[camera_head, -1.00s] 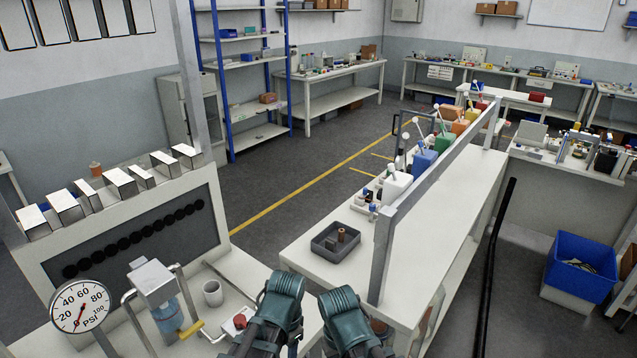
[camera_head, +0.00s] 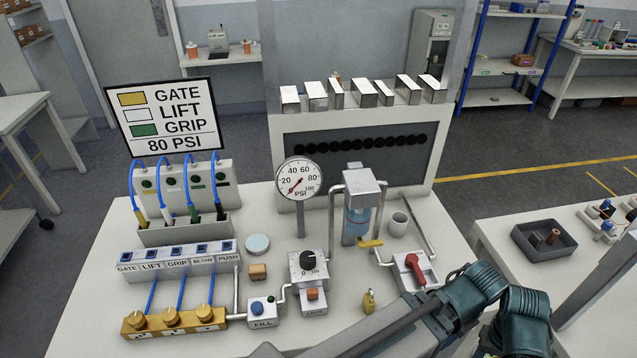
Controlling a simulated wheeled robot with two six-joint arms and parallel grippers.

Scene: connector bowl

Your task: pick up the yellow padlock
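The yellow padlock (camera_head: 369,300) is small and brass-coloured. It stands on the white bench top (camera_head: 352,332), between the grey block with the black dial (camera_head: 308,268) and the red valve handle (camera_head: 414,268). My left gripper (camera_head: 482,288) is at the lower right, to the right of the padlock and apart from it. My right gripper (camera_head: 524,318) is beside the left one, further right. Both show as teal bodies seen from above. Their fingertips cannot be made out, and I see nothing held.
A pressure gauge (camera_head: 299,180), a filter unit (camera_head: 362,205), a yellow lever (camera_head: 371,244) and a grey cup (camera_head: 398,224) stand behind the padlock. Brass valves (camera_head: 172,320) and a FILL button box (camera_head: 262,312) are to the left. A dark tray (camera_head: 544,240) lies on the right bench.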

